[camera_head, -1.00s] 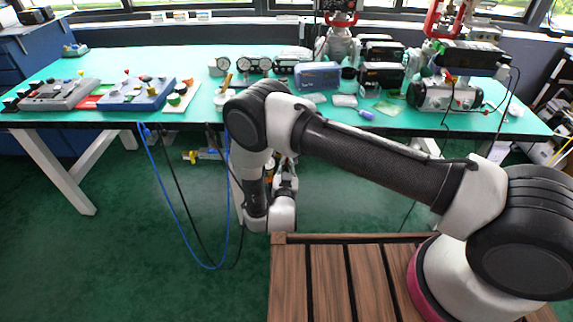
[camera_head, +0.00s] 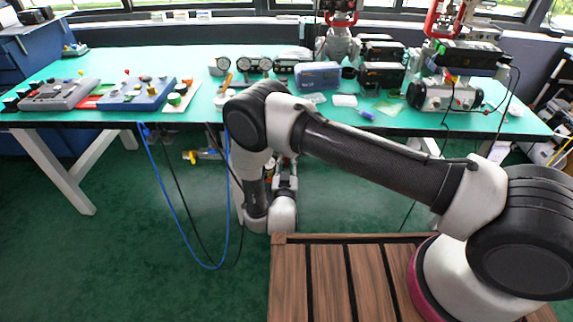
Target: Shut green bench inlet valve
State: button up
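The bench has a green top (camera_head: 60,112) and white legs. Under its front edge, left of my arm, hangs a small fitting with a yellow end and a blue part (camera_head: 200,155); it looks like a valve, but its handle position is too small to tell. My arm reaches from the right and bends down in front of the bench. My gripper (camera_head: 287,172) seems to be below the bench edge, right of the fitting and apart from it, largely hidden by my own wrist. Its fingers cannot be made out.
A blue hose (camera_head: 170,195) and dark cables loop down from the bench edge near the fitting. Control boxes (camera_head: 137,94), gauges (camera_head: 243,64) and red-handled valve assemblies (camera_head: 447,92) stand on the bench. The green floor at left is clear.

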jog(key=s, duration=0.7)
jog(key=shift+s, duration=0.25)
jog(key=shift+a, duration=0.1)
